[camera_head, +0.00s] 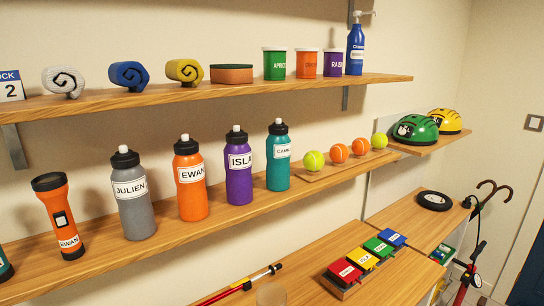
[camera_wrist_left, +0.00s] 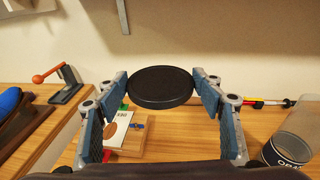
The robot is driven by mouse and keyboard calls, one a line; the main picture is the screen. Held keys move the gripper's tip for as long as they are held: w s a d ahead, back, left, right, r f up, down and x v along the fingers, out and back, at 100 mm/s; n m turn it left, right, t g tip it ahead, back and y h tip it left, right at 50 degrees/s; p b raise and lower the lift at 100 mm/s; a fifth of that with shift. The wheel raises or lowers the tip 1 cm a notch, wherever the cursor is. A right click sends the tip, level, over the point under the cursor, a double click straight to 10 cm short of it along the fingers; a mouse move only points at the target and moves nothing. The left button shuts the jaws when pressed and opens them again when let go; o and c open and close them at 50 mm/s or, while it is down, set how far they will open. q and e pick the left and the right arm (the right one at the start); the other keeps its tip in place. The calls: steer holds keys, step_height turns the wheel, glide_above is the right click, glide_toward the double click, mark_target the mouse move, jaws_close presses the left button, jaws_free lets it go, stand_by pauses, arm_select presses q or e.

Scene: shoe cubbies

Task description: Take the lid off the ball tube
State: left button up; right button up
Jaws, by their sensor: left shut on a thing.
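My left gripper (camera_wrist_left: 160,90) shows in the left wrist view with its two blue-padded fingers closed on a round black lid (camera_wrist_left: 160,86). The lid is held above the wooden surface, clear of the tube. A clear tube (camera_wrist_left: 285,149) with a dark label stands at the lower right of that view, its top showing no lid. In the head view a clear rounded top, seemingly the tube (camera_head: 270,293), shows at the bottom edge. Neither gripper shows in the head view.
A red and black stick (camera_head: 240,285) lies near the tube. Bottles such as the purple one (camera_head: 238,170) line the shelf above.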

arm_select(q)
steer(key=shift+s+a+m+t+h, duration=0.1)
steer(key=shift+s+m+t+h, duration=0.05)
steer(key=shift+m+t+h, duration=0.75)
steer(key=shift+s+d+r+m+t+h, duration=0.15)
steer(key=shift+d+m+t+h, duration=0.2)
steer(key=shift+m+h, duration=0.4)
steer(key=w+d+f+m+t+h+b, duration=0.1)
steer(key=w+d+f+m+h, duration=0.2)
steer(key=w, duration=0.6)
steer(key=w+d+f+m+t+h+b, duration=0.1)
steer(key=w+d+m+h+b, duration=0.15)
steer(key=w+h, duration=0.45)
steer(key=shift+y, duration=0.95)
steer(key=f, duration=0.5)
steer(key=w+f+b, duration=0.1)
steer(key=f, duration=0.4)
steer(key=w+f+b, duration=0.1)
steer(key=f, duration=0.4)
steer(key=shift+w+d+f, duration=0.1)
steer(key=shift+d, duration=0.1)
steer(key=shift+f+b, duration=0.95)
steer(key=shift+f, duration=1.1)
steer(key=shift+f, duration=0.1)
